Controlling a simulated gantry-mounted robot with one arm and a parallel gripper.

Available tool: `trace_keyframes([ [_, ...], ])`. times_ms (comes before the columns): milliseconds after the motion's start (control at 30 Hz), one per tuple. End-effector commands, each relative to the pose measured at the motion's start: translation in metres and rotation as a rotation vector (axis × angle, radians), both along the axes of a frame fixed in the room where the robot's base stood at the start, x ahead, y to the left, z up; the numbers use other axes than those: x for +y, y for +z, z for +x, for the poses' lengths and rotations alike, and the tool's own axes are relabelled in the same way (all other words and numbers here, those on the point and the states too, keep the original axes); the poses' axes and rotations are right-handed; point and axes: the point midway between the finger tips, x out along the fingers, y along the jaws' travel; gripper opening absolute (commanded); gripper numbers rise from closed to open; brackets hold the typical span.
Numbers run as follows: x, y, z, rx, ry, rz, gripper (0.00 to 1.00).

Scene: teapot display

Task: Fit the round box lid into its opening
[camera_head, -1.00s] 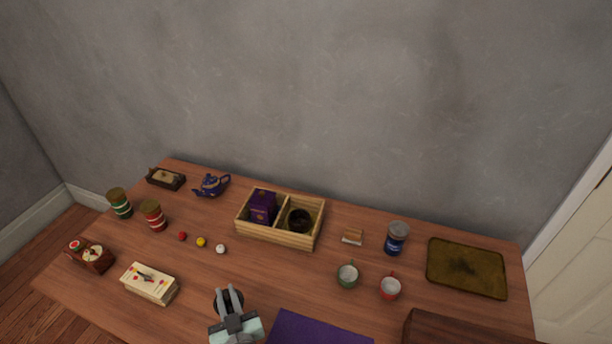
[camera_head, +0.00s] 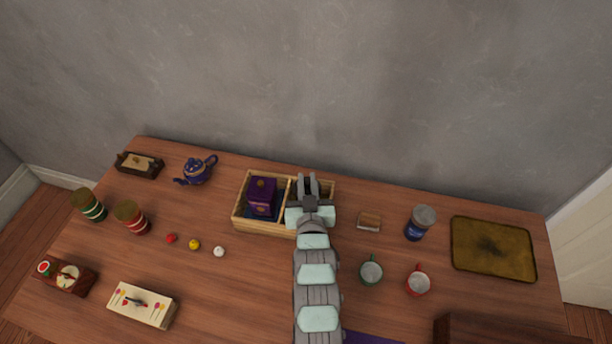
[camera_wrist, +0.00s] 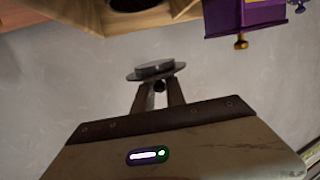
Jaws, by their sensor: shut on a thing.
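My gripper (camera_head: 308,185) is over the right compartment of the wooden divided crate (camera_head: 262,227) in the head view. In the wrist view my gripper (camera_wrist: 159,86) is shut on the small dark round lid (camera_wrist: 155,69), held at the fingertips by its underside knob as pictured. The dark round box (camera_wrist: 128,4) shows partly at the top edge of the wrist view, apart from the lid. In the head view my arm hides the round box, and the lid cannot be made out there.
A purple box (camera_head: 262,194) stands in the crate's left compartment, close to my gripper's left. A blue teapot (camera_head: 196,171) stands left of the crate. A small wooden block (camera_head: 369,221), a blue canister (camera_head: 420,222) and two cups (camera_head: 371,271) are to the right.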

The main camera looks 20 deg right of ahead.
Motion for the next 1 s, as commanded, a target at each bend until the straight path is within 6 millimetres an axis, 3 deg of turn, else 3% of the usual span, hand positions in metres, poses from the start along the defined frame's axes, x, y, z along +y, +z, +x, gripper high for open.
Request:
trace_keyframes([
  [500, 0.001, -0.042, 0.0, 0.0, 0.001, 0.0, 0.0],
  [1000, 0.001, -0.046, 0.0, -0.001, 0.001, 0.001, 0.0],
])
